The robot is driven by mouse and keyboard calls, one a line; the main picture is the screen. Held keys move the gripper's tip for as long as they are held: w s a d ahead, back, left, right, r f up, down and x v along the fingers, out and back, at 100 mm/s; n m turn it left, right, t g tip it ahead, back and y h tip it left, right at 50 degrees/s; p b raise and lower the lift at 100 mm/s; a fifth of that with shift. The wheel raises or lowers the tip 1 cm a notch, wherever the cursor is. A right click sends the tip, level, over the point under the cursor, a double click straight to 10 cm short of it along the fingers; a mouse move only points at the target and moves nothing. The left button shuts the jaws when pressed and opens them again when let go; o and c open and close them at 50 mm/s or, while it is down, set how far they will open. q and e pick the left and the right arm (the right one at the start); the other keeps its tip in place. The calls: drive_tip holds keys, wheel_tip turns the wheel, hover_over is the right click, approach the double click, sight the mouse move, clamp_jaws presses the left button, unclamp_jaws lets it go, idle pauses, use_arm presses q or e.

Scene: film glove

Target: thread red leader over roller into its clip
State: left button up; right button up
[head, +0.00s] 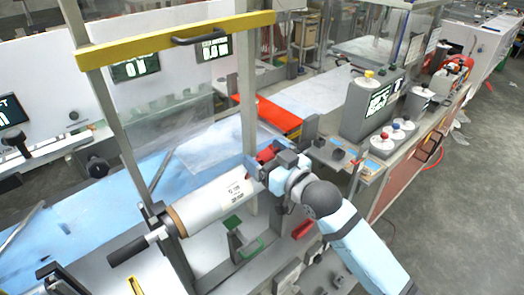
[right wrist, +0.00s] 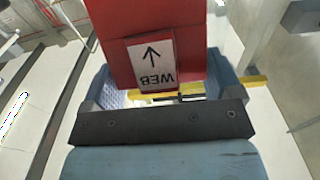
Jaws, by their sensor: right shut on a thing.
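My right gripper (head: 264,160) is at the far right end of the white roller (head: 213,200), which carries a printed label. It is shut on a red piece (head: 268,152), taken as the red leader. In the right wrist view, the red leader (right wrist: 110,62) fills the space between the blue-grey fingers of the gripper (right wrist: 162,88). It bears a white label with an arrow and the word WEB, upside down. A green-handled part (head: 246,243) sits below the roller; I cannot tell whether it is the clip. My left gripper does not show clearly.
A yellow bar (head: 175,40) on grey uprights spans above the roller. A flat orange-red panel (head: 268,114) lies behind the gripper. A grey bench (head: 372,168) with a control box (head: 368,106) and several capped containers stands to the right. Open floor lies at the far right.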

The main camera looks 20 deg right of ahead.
drive_tip(key=shift+s+d+r+p, duration=0.35)
drive_tip(key=shift+s+r+p, duration=0.3)
drive_tip(key=shift+s+r, duration=0.15)
drive_tip(key=shift+s+d+r, duration=0.25)
drive_tip(key=shift+s+r, duration=0.2)
drive_tip(key=shift+s, duration=0.25)
